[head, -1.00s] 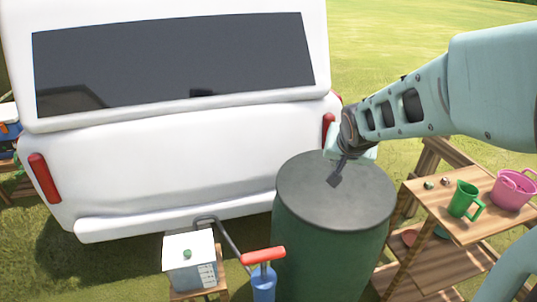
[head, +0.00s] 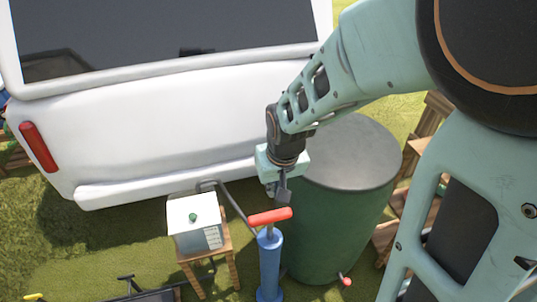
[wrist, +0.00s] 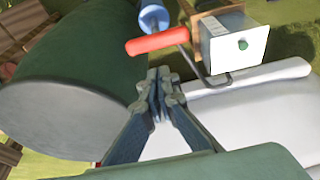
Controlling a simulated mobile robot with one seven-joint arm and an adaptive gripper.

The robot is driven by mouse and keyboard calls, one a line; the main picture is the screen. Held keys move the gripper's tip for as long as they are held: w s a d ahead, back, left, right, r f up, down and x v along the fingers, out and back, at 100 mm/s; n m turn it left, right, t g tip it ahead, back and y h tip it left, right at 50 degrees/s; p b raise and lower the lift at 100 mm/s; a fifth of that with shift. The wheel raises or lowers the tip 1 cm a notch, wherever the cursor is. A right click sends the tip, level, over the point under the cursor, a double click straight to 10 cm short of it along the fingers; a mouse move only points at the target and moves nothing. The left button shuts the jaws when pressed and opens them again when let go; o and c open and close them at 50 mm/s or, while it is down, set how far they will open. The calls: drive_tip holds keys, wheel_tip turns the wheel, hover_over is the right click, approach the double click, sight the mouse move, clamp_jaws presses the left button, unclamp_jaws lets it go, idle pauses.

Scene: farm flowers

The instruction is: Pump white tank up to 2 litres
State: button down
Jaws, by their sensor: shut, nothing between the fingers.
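The white tank (head: 192,215) is a white-topped box with a green cap and a marked scale on its side, standing on a small wooden stool. It also shows in the wrist view (wrist: 234,42). Beside it on the right stands a blue hand pump (head: 269,265) with a red T-handle (head: 270,216) on top. A grey hose (head: 232,200) runs between tank and pump. My gripper (head: 281,197) is shut and empty, just above and behind the red handle, apart from it as far as I can tell. In the wrist view the closed fingers (wrist: 158,85) point towards the handle (wrist: 157,42).
A large green barrel (head: 335,225) with a grey lid stands close right of the pump, with a small red tap low down. A white vehicle (head: 160,130) fills the back left. Wooden shelving (head: 425,130) is partly hidden by my arm.

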sight(271, 219)
drive_tip(key=b+x, duration=0.3)
drive_tip(key=x, duration=0.1)
drive_tip(key=b+x, duration=0.3)
drive_tip(key=x, duration=0.1)
drive_tip(key=b+x, duration=0.3)
drive_tip(key=x, duration=0.1)
drive_tip(key=shift+s+f, duration=0.15)
drive_tip(key=shift+f, duration=0.3)
drive_tip(key=shift+f+b, duration=0.55)
wheel_tip(271, 219, down, 10)
drive_tip(key=b, duration=0.7)
drive_tip(key=shift+s+r, duration=0.1)
drive_tip(key=shift+r, duration=0.1)
drive_tip(key=shift+r+p, duration=0.3)
drive_tip(key=shift+r, duration=0.05)
wheel_tip(271, 219, up, 4)
drive_tip(key=p, duration=0.3)
drive_tip(key=shift+f, duration=0.15)
drive_tip(key=p+v, duration=0.2)
drive_tip(key=v, duration=0.7)
drive_tip(key=shift+r, duration=0.35)
